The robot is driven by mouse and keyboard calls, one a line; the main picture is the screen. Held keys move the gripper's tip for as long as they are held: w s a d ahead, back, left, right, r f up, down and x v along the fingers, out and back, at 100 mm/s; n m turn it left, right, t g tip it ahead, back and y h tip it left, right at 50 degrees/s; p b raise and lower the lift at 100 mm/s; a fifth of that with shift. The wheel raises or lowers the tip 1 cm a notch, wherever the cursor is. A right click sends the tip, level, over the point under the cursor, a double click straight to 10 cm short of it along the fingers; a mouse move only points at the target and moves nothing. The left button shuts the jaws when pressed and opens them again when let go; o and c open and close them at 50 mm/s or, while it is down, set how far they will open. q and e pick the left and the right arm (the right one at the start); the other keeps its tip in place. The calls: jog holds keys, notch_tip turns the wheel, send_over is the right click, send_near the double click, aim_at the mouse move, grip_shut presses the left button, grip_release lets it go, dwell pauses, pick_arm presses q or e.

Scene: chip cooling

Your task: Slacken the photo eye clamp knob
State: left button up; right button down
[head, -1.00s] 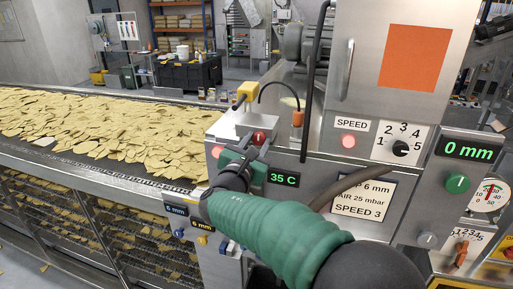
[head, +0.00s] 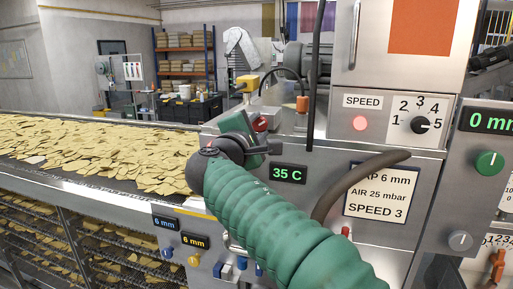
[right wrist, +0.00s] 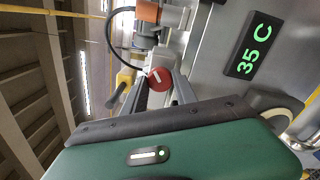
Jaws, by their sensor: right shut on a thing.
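The clamp knob (head: 261,123) is a small red round knob with a pale line on its face, just below the yellow photo eye (head: 247,83). My right gripper (head: 257,136) is at the knob, its jaws partly hiding it in the head view. In the right wrist view, the red knob (right wrist: 161,79) sits at the tips of the dark fingers (right wrist: 168,90), which are shut on it. The green gripper body fills the bottom of that view. My left gripper is in neither view.
A black cable arches from the photo eye to an orange plug (head: 302,103). A 35 C display (head: 287,174) is right of my wrist. A thick grey hose (head: 352,182) crosses the panel. The chip-covered conveyor (head: 90,150) runs to the left.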

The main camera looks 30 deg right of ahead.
jog(key=m+b, duration=0.3)
jog(key=b, duration=0.1)
jog(key=shift+f+m, duration=0.35)
jog(key=shift+m, duration=0.05)
jog(key=shift+r+m+b, duration=0.15)
jog(key=shift+m+b, duration=1.4)
jog(key=shift+m, duration=0.25)
jog(key=c, duration=1.1)
grip_release()
jog(key=shift+c, duration=0.2)
jog(key=shift+o, duration=0.9)
jog(key=shift+w+d, duration=0.1)
